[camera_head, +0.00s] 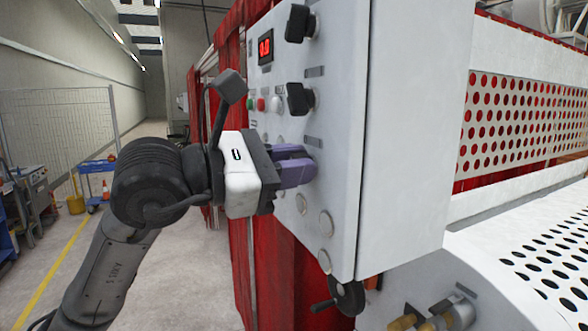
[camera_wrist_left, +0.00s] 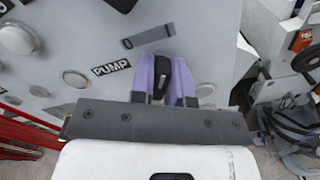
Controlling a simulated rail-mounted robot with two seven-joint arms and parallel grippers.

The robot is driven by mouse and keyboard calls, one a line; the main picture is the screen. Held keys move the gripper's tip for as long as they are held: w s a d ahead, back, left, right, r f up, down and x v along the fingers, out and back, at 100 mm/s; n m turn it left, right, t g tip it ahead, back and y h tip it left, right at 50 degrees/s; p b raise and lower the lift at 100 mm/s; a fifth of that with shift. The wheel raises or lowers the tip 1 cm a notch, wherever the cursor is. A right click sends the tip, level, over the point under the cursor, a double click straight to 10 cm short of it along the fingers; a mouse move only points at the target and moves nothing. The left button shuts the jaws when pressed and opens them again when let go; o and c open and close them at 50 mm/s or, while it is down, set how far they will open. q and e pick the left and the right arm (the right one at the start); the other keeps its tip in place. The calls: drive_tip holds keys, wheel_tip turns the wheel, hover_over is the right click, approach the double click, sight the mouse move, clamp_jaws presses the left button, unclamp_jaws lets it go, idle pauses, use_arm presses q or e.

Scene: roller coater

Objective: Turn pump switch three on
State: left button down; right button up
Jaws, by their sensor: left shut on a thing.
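My left gripper (camera_head: 308,166) has its purple fingers at the front of the grey control panel (camera_head: 348,150). In the left wrist view its two fingers (camera_wrist_left: 168,82) are closed on either side of a black knob switch (camera_wrist_left: 185,82), the lowest in the column. In the head view the fingers hide this knob. Two more black knobs, the top one (camera_head: 300,23) and the middle one (camera_head: 299,98), stand above. My right gripper is not in view.
A red digital display (camera_head: 265,47) and small round buttons (camera_head: 261,104) are on the panel, left of the knobs. A black handwheel (camera_head: 345,295) is below the box. Red curtains (camera_head: 268,270) hang behind. A perforated white guard (camera_head: 520,125) lies at right.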

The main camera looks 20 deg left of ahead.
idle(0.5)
use_arm(q)
drive_tip(key=c, duration=1.1)
unclamp_jaws()
drive_tip(key=b+v, duration=0.3)
drive_tip(key=v, duration=1.1)
drive_tip(key=shift+w+r, duration=0.1)
